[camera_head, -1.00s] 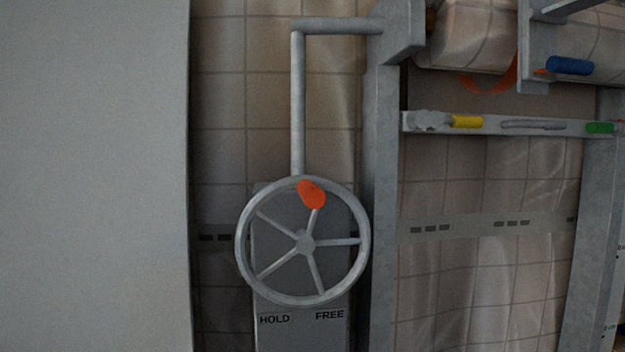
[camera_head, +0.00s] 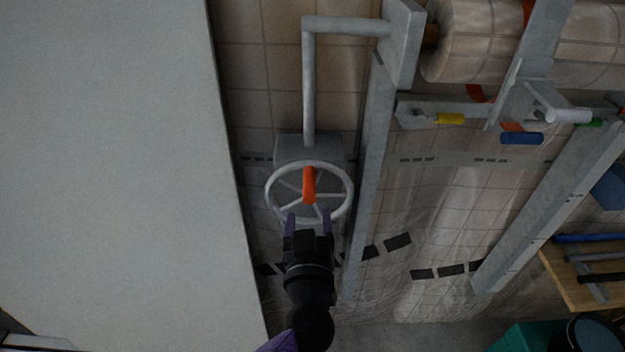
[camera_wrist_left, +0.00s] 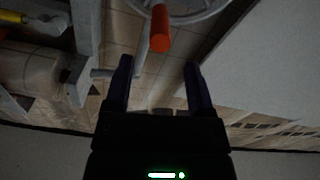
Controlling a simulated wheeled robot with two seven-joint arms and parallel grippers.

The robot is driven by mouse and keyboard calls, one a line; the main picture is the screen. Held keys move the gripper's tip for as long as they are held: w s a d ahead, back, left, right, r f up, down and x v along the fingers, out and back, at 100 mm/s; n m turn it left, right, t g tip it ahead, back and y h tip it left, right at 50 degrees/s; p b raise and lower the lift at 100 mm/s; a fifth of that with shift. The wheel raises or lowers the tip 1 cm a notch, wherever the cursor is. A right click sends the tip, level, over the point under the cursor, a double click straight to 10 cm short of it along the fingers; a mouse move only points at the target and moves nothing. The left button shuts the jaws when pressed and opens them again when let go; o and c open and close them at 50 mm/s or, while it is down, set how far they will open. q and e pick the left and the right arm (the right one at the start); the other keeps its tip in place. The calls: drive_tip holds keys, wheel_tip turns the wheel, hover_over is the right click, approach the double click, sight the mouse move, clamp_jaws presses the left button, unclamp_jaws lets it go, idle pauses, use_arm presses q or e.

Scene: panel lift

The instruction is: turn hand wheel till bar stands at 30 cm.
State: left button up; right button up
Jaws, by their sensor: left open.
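The grey hand wheel (camera_head: 349,190) has an orange knob (camera_head: 309,184) standing out from its rim, drawn over the wheel's middle from this angle. My left gripper (camera_head: 309,214) is open, its two purple fingers at the wheel's near side, below the knob. In the left wrist view, the orange knob (camera_wrist_left: 159,28) lies beyond and between the open fingertips (camera_wrist_left: 158,64), with nothing held; part of the wheel (camera_wrist_left: 198,16) shows behind it. A grey crossbar (camera_head: 415,108) with yellow and green pieces spans between the uprights. Its height reading is not legible. My right gripper is not in view.
A grey upright (camera_head: 372,150) stands right of the wheel, and a large pale panel (camera_head: 120,180) fills the left. A wrapped roll (camera_head: 470,45) hangs at upper right. A wooden shelf with tools (camera_head: 590,275) and a green bin (camera_head: 525,338) are at lower right.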

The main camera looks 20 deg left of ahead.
sight(309, 205)
use_arm(q)
drive_tip(key=p+x, duration=0.1)
drive_tip(key=x, duration=0.5)
drive_tip(key=shift+f, duration=0.1)
clamp_jaws()
idle(1.1)
